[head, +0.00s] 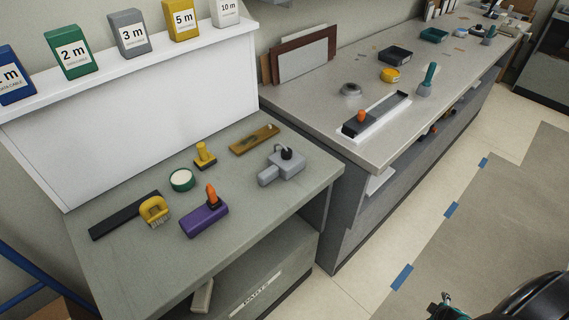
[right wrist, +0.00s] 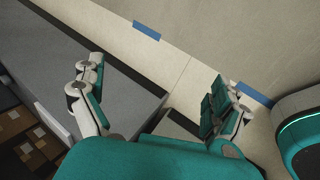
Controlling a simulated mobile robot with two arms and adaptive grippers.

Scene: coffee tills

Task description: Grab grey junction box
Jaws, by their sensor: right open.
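A grey box-shaped item with a black knob on top, which looks like the grey junction box (head: 290,166), lies near the right edge of the closer workbench in the head view. My right gripper (right wrist: 157,98) is open and empty in the right wrist view, its two fingers spread wide above the floor and beside a grey cabinet side. A small teal and dark part of my right arm shows at the bottom right of the head view, well away from the box. The box does not show in the right wrist view. My left gripper is in neither view.
On the closer bench (head: 130,262) are a purple block (head: 205,222) with an orange knob, a yellow tool (head: 154,210), a black strip (head: 112,220), a round green-rimmed tin (head: 182,180), a yellow stamp-like item (head: 204,157) and a brown level-like bar (head: 254,140). A longer counter (head: 350,140) adjoins behind.

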